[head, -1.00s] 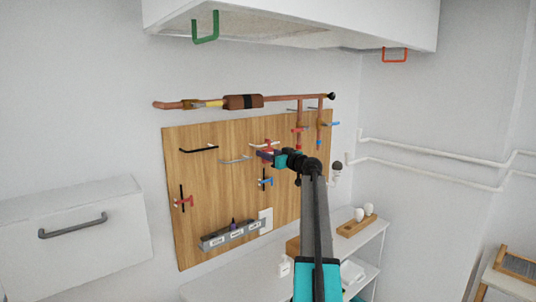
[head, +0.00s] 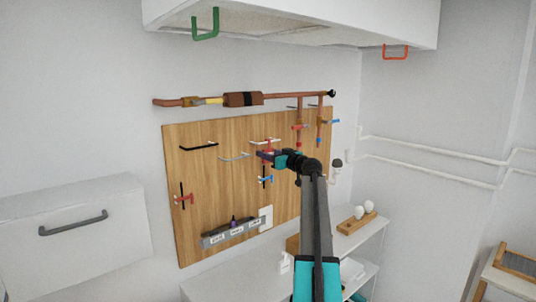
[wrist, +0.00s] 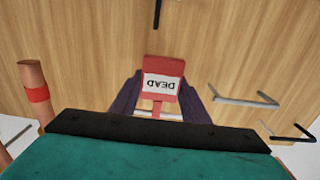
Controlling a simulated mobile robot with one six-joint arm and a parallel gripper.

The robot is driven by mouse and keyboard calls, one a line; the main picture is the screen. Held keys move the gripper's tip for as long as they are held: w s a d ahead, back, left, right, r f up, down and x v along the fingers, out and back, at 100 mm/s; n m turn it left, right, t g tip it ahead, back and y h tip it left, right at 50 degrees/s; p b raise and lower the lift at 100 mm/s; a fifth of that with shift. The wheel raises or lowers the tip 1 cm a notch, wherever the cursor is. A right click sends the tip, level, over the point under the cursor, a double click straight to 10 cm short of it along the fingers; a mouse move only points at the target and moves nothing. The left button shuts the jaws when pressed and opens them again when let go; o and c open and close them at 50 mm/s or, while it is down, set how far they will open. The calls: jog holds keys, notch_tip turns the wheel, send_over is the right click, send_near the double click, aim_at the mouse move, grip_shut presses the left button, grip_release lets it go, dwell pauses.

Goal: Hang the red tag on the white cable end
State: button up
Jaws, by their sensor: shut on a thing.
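The red tag (wrist: 160,66) carries a white label reading DEAD, upside down in the wrist view. My gripper (wrist: 158,104) is shut on it, with a dark finger on either side. In the head view the red tag (head: 268,145) shows just above my gripper (head: 266,155), in front of the wooden board. The white cable end (head: 258,141) sticks out of the board right at the tag. In the wrist view the white cable end (wrist: 158,114) crosses between the fingers, close to the tag. I cannot tell whether the tag is around it or only beside it.
A grey cable end (head: 235,157) and a black one (head: 198,147) are to the left on the board (head: 215,190). A blue tag (head: 265,180) hangs below my gripper. A copper pipe (head: 285,97) runs above. A labelled grey rail (head: 230,233) is lower down.

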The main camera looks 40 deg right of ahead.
jog(key=o, duration=1.1)
jog(key=s+b, duration=0.1)
jog(key=s, duration=0.3)
jog(key=s+b, duration=0.2)
jog(key=s, duration=0.3)
jog(key=s+a+b, duration=0.1)
jog(key=s, duration=0.4)
jog(key=shift+b, duration=0.35)
jog(key=shift+w, duration=0.1)
